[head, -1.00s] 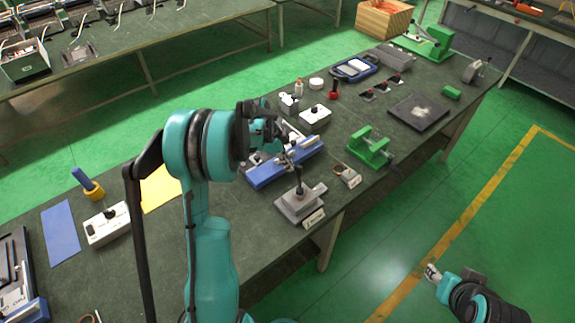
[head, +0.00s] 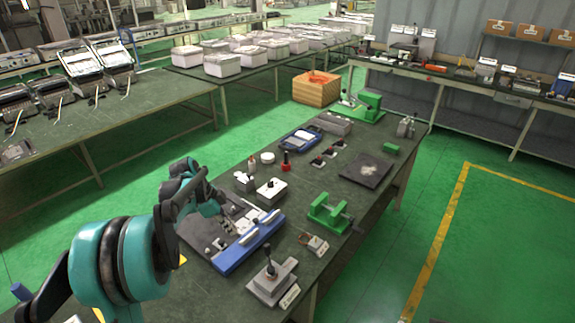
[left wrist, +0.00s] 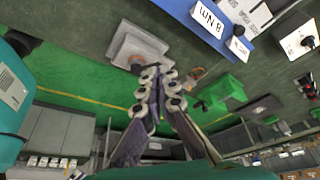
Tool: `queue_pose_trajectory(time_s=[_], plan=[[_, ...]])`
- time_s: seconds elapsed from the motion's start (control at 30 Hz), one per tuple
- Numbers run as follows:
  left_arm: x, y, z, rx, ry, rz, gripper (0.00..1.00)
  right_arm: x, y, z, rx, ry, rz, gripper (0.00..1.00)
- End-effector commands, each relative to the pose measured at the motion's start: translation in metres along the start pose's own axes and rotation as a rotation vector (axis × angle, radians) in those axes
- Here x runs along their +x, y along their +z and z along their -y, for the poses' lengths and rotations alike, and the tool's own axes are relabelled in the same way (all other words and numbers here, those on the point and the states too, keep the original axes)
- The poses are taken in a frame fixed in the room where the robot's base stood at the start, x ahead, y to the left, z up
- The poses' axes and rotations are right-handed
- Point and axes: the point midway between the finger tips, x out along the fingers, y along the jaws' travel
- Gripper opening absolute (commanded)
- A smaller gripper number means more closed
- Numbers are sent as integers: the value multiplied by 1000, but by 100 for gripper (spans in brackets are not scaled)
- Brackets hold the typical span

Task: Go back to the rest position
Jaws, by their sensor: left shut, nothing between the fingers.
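My left arm comes in from the left in the head view, and its teal and black wrist hides part of the bench. My left gripper (head: 212,203) is over the dark board with the blue edge (head: 240,250), partly hidden by its own links. In the left wrist view its fingers (left wrist: 158,92) are together with nothing between them. Beyond the fingertips in that view lies the grey block with a black lever (left wrist: 140,45), which also shows in the head view (head: 270,280). My right gripper is not in view.
The dark green bench (head: 340,235) carries a green fixture (head: 328,212), a white switch box (head: 271,190), a blue tray (head: 300,139) and a dark plate (head: 367,169). A wooden crate (head: 316,90) stands beyond it. The green floor at the right is clear.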

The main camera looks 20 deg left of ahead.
Motion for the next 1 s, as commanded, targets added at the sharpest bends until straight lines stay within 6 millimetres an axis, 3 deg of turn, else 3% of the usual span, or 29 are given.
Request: queue_pose_trajectory(time_s=[0.17,0.27,0.43,0.6,0.8,1.0], plan=[[0,-10,-11,-43,-18,14,0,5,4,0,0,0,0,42],[-1,-25,-32,-128,-55,40,0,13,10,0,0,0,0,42],[1,-52,-88,-339,-168,73,0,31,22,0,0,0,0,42],[11,-64,-145,-545,-296,56,0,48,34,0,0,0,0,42],[36,-61,-209,-768,-437,-34,0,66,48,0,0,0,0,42],[63,-50,-250,-930,-522,-152,0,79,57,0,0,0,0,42]])
